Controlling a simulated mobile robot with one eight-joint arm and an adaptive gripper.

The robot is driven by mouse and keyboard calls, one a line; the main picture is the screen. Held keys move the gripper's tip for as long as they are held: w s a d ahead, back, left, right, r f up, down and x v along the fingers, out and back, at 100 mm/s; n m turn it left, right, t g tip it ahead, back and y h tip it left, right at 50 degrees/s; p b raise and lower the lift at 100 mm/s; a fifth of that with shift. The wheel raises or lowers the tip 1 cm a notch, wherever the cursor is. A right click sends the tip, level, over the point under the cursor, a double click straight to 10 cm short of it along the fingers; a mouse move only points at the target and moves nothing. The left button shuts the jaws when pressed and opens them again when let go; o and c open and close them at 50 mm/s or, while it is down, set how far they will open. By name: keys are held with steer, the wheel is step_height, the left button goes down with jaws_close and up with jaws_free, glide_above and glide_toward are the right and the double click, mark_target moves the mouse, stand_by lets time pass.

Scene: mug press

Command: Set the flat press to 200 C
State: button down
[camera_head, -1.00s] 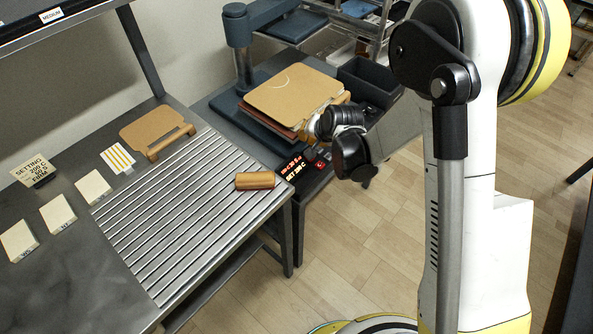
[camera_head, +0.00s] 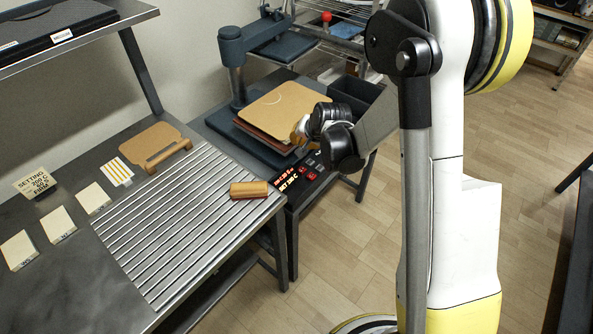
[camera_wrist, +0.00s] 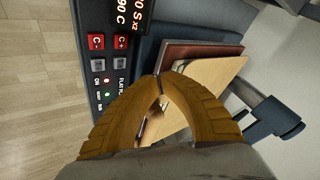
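The flat press (camera_head: 231,57) stands on the back table, its dark base carrying a stack topped by a tan board (camera_head: 285,104). Its control panel (camera_head: 311,184) is at the front edge with a lit display; the wrist view shows the digits 90 C (camera_wrist: 122,19), anything before them cut off or unclear. The red C- button (camera_wrist: 96,41) and red C+ button (camera_wrist: 121,41) sit beside the display.
A setting card (camera_head: 36,184) on the left table appears to read 200 C, 30 S, FIRM. A brown block (camera_head: 249,189) lies on the slatted surface (camera_head: 180,225). A dark bin (camera_head: 354,92) stands behind my wrist.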

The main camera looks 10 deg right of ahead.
steer(key=b, duration=0.4)
glide_above(300, 168)
step_height(300, 168, down, 6)
steer(key=shift+w+f, duration=0.15)
steer(key=shift+f+b, duration=0.3)
steer(key=shift+f, duration=1)
steer(key=shift+f, duration=0.4)
steer(key=shift+f, duration=0.45)
stand_by(0.8)
stand_by(0.3)
steer(key=shift+r+p, duration=0.5)
steer(key=shift+r, duration=0.4)
steer(key=shift+r, duration=0.1)
